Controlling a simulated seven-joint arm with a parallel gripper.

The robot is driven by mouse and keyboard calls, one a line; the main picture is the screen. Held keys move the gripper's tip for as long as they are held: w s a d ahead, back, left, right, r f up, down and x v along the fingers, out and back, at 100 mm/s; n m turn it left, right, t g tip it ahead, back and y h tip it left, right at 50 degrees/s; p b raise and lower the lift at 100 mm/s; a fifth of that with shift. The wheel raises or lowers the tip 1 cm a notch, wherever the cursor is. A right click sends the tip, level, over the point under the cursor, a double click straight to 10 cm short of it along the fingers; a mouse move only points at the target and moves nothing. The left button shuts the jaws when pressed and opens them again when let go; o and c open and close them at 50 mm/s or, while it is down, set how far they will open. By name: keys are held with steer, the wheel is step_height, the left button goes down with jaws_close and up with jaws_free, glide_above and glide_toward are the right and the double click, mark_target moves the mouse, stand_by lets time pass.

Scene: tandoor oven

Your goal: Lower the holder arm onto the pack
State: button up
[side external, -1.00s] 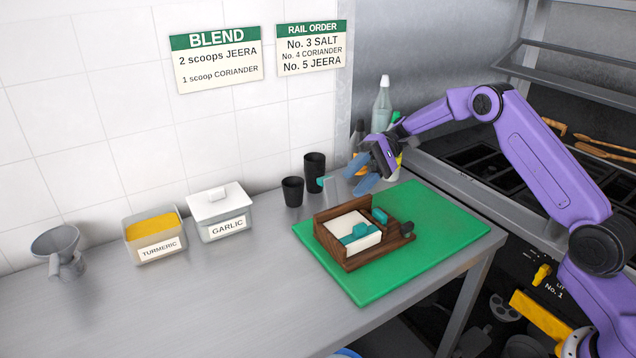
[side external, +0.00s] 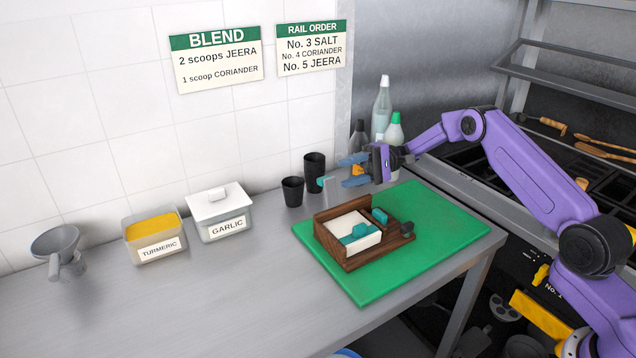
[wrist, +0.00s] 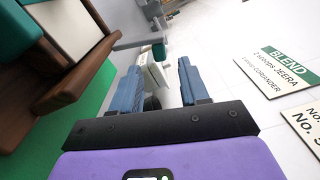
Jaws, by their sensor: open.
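A dark wooden holder (side external: 330,243) sits on the green board and bears a white pack (side external: 347,222) with teal pieces on and beside it. A thin grey arm with a teal tip (side external: 322,182) stands raised at the holder's back left; its teal tip also shows in the wrist view (wrist: 158,51), ahead between the fingers. My gripper (side external: 349,171) is open and empty, fingers pointing left, above the back of the board. In the wrist view my gripper (wrist: 160,68) shows its two blue fingers apart. I cannot tell how far the tip is from them.
The green board (side external: 365,288) has bare room in front of and right of the holder. Two black cups (side external: 292,191), several bottles (side external: 382,105), a garlic box (side external: 222,213), a turmeric tub (side external: 154,237) and a grey funnel (side external: 56,246) stand along the wall.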

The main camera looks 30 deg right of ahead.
mark_target(318, 183)
steer(key=a, duration=0.9)
steer(key=shift+a, duration=0.2)
jaws_close()
